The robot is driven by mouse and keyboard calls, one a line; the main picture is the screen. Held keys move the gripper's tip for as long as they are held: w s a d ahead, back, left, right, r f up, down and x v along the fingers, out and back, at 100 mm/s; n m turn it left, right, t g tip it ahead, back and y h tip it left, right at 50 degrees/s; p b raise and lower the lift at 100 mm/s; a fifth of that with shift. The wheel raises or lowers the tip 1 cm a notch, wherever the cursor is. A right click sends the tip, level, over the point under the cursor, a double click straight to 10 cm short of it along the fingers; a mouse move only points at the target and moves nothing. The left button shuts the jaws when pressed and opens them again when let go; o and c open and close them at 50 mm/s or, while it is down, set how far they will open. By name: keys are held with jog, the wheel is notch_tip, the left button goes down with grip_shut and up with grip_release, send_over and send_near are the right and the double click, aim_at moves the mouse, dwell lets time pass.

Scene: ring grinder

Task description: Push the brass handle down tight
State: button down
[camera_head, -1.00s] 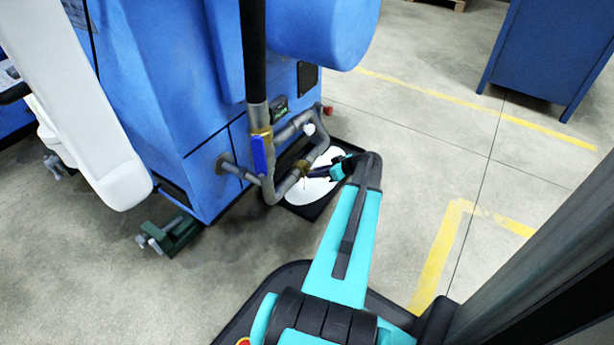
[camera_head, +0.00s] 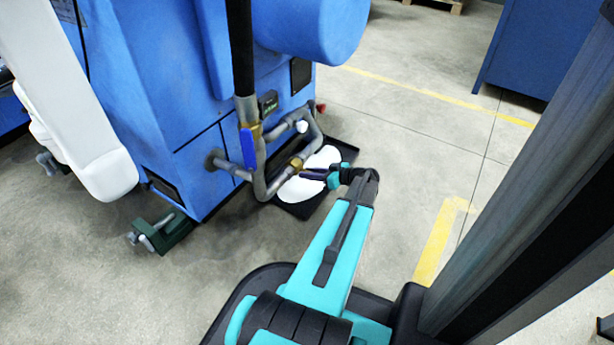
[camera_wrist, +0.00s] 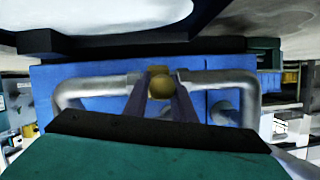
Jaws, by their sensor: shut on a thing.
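The brass handle (camera_wrist: 161,87) shows in the wrist view as a small rounded brass piece at the middle of a grey pipe. My gripper (camera_wrist: 160,98) has one dark finger on each side of it and is shut on it. In the head view the brass handle (camera_head: 296,164) sits on the low grey pipework at the front of the blue machine. My gripper (camera_head: 307,172) reaches it from the right, and its fingertips partly blend with the brass and pipe there. How tightly the handle sits cannot be seen.
A blue lever (camera_head: 248,147) is on the upright pipe left of my gripper. A black tray (camera_head: 343,147) with a white patch lies on the floor below. The blue machine (camera_head: 170,90) stands behind the pipes. Open floor (camera_head: 420,150) lies to the right.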

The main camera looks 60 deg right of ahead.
jog(key=shift+w+a+f, duration=0.1)
jog(key=shift+w+a, duration=0.15)
jog(key=c, duration=1.7)
grip_release()
jog(key=shift+d, duration=0.1)
jog(key=shift+s, duration=0.1)
jog(key=shift+p+v, duration=0.45)
jog(key=shift+v, duration=0.4)
jog(key=p+v, duration=0.5)
jog(key=v, duration=0.7)
jog(key=shift+s, duration=0.1)
